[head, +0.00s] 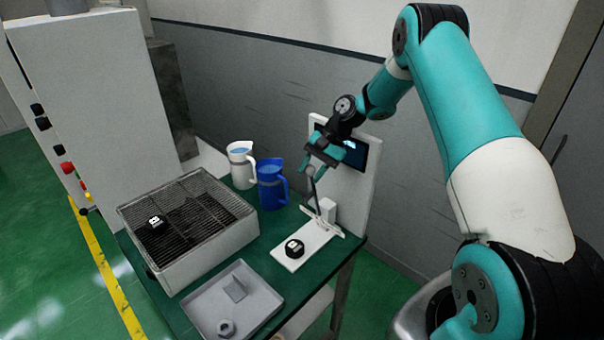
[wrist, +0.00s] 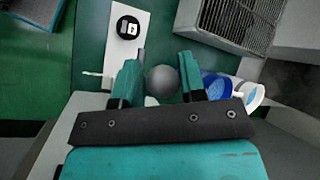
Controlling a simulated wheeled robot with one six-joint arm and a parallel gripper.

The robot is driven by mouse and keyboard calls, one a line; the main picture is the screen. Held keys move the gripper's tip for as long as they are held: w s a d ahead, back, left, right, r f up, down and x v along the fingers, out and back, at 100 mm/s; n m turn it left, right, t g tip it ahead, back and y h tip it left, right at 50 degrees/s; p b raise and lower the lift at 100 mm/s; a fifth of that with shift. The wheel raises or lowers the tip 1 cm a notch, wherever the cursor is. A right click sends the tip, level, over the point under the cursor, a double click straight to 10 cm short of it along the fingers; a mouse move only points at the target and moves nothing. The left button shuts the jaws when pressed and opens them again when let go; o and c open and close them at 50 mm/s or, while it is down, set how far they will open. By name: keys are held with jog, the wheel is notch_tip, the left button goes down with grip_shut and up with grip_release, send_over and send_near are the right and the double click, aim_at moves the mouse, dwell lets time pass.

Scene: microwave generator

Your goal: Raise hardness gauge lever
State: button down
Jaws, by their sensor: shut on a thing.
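The hardness gauge (head: 311,250) is a white plate with a short white post, at the right end of the green table. Its dark lever (head: 314,192) stands steeply upward from beside the post and ends in a round grey knob (wrist: 162,82). My gripper (head: 316,163) is at the lever's top, with the knob between its two teal fingers (wrist: 161,66), shut on it. A black round piece with a white mark (head: 294,248) lies on the gauge plate; it also shows in the wrist view (wrist: 128,27).
A display panel (head: 356,153) stands behind the gauge, close to my gripper. A blue jug (head: 270,187) and a white jug (head: 241,168) stand left of it. A wire-topped box (head: 205,258) with another black piece on it and a grey tray (head: 258,300) fill the left and front.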

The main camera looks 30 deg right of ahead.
jog(key=shift+w+d, duration=0.3)
jog(key=shift+d, duration=0.5)
jog(key=c, duration=1.1)
grip_release()
jog(key=o, duration=0.3)
jog(key=shift+w+d+f, duration=0.1)
jog(key=shift+d, duration=0.25)
jog(key=shift+a, duration=0.3)
jog(key=shift+r, duration=0.5)
notch_tip(320, 180, up, 19)
jog(key=shift+r+p, duration=0.1)
jog(key=shift+p, duration=0.35)
